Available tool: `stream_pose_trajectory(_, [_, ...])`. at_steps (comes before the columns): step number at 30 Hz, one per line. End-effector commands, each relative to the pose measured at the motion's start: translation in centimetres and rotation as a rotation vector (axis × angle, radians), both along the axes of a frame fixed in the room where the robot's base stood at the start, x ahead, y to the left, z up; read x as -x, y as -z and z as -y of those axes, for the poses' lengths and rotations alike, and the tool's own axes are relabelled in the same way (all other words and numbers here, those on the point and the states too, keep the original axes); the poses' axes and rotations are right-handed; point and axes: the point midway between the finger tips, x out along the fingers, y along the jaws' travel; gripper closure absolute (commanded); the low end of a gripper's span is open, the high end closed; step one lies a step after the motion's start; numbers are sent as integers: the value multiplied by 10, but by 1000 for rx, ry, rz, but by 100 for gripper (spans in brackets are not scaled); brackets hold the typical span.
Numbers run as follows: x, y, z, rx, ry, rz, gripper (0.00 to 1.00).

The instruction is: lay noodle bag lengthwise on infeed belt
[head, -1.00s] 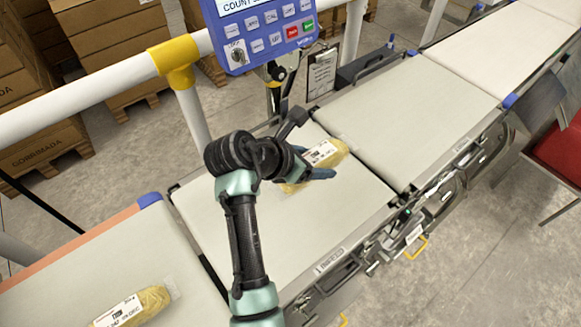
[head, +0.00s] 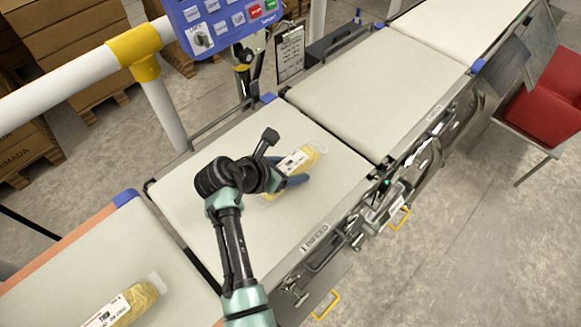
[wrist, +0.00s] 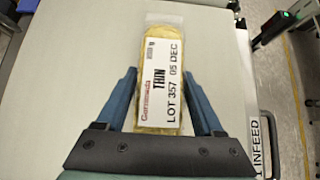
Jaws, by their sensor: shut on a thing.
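The noodle bag (head: 304,158) is a clear pack of yellow noodles with a white label. It is over the infeed belt (head: 335,205), its long side running roughly along the belt. In the wrist view the bag (wrist: 160,85) lies between the two blue fingers, label up, reading THIN. My gripper (head: 288,180) is shut on the bag's sides; it also shows in the wrist view (wrist: 163,108). The bag is at or close to the belt surface; I cannot tell whether it touches.
A second noodle bag (head: 125,306) lies on the pale surface at lower left, beside an orange edge strip (head: 65,245). Another belt (head: 370,90) continues beyond the infeed belt. A blue control panel (head: 225,20) and a guard rail (head: 75,75) stand behind. A red chair (head: 545,105) is at right.

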Motion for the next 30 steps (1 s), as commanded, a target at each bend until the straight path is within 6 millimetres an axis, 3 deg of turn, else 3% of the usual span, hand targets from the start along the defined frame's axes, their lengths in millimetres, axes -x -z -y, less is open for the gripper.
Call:
stream_pose_trajectory(3, [-1,2,0,1,-1,2,100])
stream_pose_trajectory(4, [0,3,0,0,0,0,27])
stream_pose_trajectory(8, [0,3,0,0,0,0,4])
stream_pose_trajectory(20, [1,-3,-1,1,-1,1,1])
stream_pose_trajectory(30, [34,-47,-35,-1,-3,3,1])
